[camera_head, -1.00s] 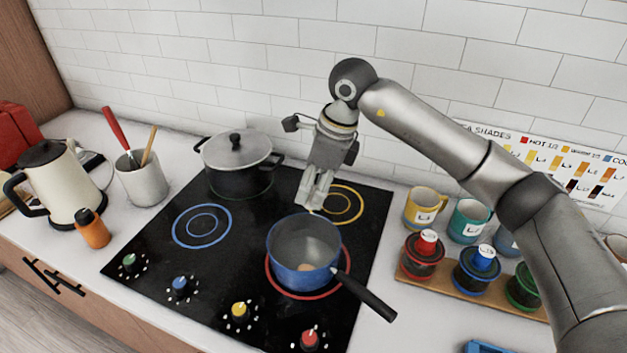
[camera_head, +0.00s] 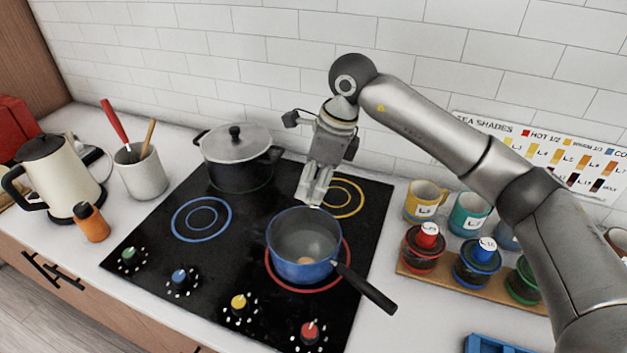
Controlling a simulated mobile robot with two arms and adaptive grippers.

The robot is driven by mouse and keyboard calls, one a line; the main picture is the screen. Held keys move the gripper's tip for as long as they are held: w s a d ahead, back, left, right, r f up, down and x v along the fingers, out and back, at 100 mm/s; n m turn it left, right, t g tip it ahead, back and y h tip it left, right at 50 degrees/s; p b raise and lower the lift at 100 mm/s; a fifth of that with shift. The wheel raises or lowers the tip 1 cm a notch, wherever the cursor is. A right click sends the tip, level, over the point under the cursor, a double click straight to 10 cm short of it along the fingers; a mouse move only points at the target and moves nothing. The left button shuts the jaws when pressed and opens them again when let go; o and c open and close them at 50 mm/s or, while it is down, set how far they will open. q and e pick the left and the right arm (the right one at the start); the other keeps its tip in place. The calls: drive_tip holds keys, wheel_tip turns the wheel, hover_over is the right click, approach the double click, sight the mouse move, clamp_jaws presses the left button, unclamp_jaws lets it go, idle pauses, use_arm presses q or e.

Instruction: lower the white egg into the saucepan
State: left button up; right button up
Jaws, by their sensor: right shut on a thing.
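The blue saucepan (camera_head: 302,272) stands on the red-ringed burner, its black handle pointing to the lower right. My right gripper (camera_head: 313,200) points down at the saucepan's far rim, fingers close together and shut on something. A small whitish patch shows at the fingertips; the fingers mostly hide what is held, and I cannot clearly make out the white egg. I cannot tell whether the fingertips are over the opening or just behind the rim. My left gripper is not in view.
A black lidded pot (camera_head: 240,170) stands at the back left of the black cooktop (camera_head: 150,245). Right are mugs (camera_head: 425,202) and a wooden rack (camera_head: 440,276) with coloured-lidded jars. Left are a kettle (camera_head: 62,180), orange bottle (camera_head: 92,223) and utensil crock (camera_head: 141,176).

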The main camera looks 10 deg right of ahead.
drive_tip(key=shift+f+b, duration=3.65)
drive_tip(key=shift+f, duration=1)
drive_tip(key=o, duration=0.7)
drive_tip(key=shift+o, duration=0.2)
